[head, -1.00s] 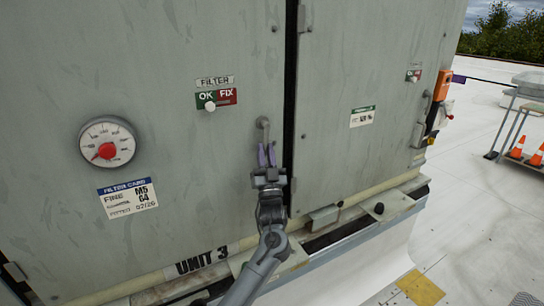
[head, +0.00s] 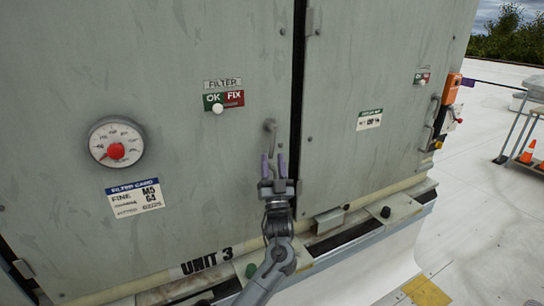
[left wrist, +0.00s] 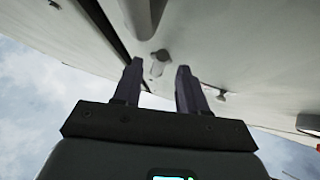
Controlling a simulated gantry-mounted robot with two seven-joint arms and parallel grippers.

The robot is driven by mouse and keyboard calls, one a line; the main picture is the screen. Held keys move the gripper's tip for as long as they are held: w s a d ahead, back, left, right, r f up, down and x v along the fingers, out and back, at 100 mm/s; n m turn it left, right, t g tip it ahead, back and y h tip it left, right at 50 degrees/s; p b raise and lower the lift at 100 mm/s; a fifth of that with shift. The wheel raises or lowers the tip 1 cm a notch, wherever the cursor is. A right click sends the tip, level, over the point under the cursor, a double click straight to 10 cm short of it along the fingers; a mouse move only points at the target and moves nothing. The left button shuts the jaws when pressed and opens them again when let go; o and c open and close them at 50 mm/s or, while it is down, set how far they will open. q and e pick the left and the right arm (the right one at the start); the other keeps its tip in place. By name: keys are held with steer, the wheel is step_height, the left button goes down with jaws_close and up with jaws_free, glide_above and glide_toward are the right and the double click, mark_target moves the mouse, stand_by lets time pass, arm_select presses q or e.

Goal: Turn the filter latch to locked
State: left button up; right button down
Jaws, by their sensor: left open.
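The filter latch (head: 269,127) is a small grey handle on the cabinet door, close to the dark door seam. Its arm hangs downward from the pivot; its lower end is close to my fingertips. My left gripper (head: 273,158) is open just below the latch, with two purple fingers pointing up toward it. In the left wrist view the latch (left wrist: 159,57) shows beyond and between the spread fingertips (left wrist: 158,68), and nothing is visibly gripped. My right gripper is not in view.
A filter sign (head: 223,100) reading OK and FIX, with a white knob, is above left. A round dial (head: 116,143) and a filter card (head: 134,197) are further left. A base ledge (head: 185,285) runs below. An orange box (head: 447,87) is at the right.

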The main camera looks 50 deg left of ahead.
arm_select(q)
steer(key=v, duration=0.8)
steer(key=shift+f, duration=0.1)
